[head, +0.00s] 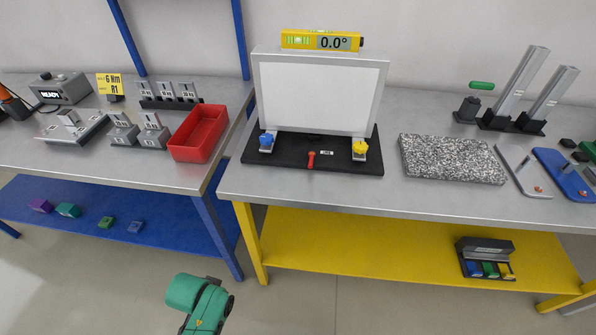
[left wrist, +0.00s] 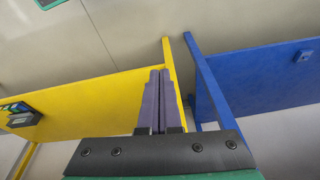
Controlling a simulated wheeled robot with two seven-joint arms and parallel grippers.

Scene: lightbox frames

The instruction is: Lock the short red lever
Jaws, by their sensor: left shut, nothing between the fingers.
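The short red lever (head: 311,160) sits at the front middle of a black base (head: 285,160), below a white lightbox panel (head: 318,95) in a grey frame. A small white label is beside the lever. In the head view I cannot tell whether it is locked. A blue knob (head: 266,141) and a yellow knob (head: 360,148) stand on clamps at the panel's lower corners. My left gripper (left wrist: 158,75) shows in the left wrist view, its two purple-grey fingers together and empty, away from the lever. My right gripper is in neither view.
A digital level (head: 322,41) reading 0.0° lies on top of the frame. A red tray (head: 198,133) is on the left bench; a speckled slab (head: 452,159) is right of the base. The yellow shelf (head: 360,245) and blue shelf (head: 60,200) lie below the benchtops.

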